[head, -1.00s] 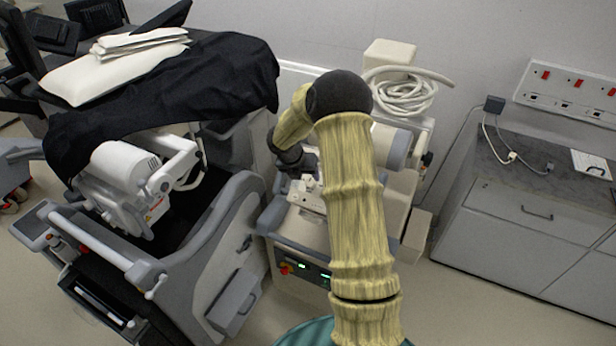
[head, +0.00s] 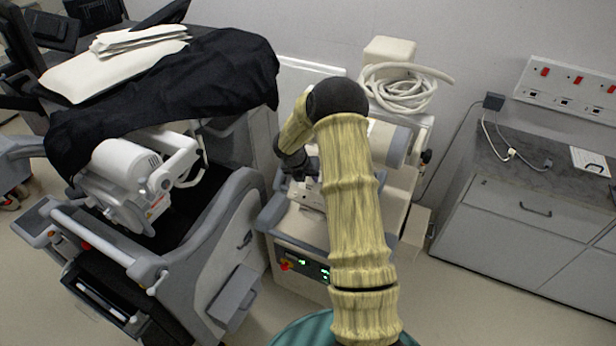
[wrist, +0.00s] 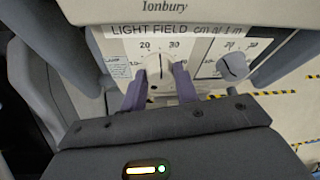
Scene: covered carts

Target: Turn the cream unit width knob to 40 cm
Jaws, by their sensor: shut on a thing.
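The cream unit (head: 300,228) stands in the middle of the head view, partly hidden by my arm. In the wrist view its panel (wrist: 115,48) reads "LIGHT FIELD cm at 1 m". A pale knob (wrist: 160,72) sits on the left dial, with 20 and 30 legible above it. Its dark pointer line stands nearly upright, between 20 and 30. My gripper (wrist: 160,85) has one purple finger on each side of this knob and is shut on it. A second, blue-grey knob (wrist: 234,66) sits to the right, outside the fingers. In the head view my arm hides the knobs.
A grey wheeled machine (head: 215,235) with a black cover (head: 215,75) stands close on the left. A coiled pale hose (head: 400,92) lies behind my arm. A grey cabinet (head: 500,245) stands on the right, with bare floor before it.

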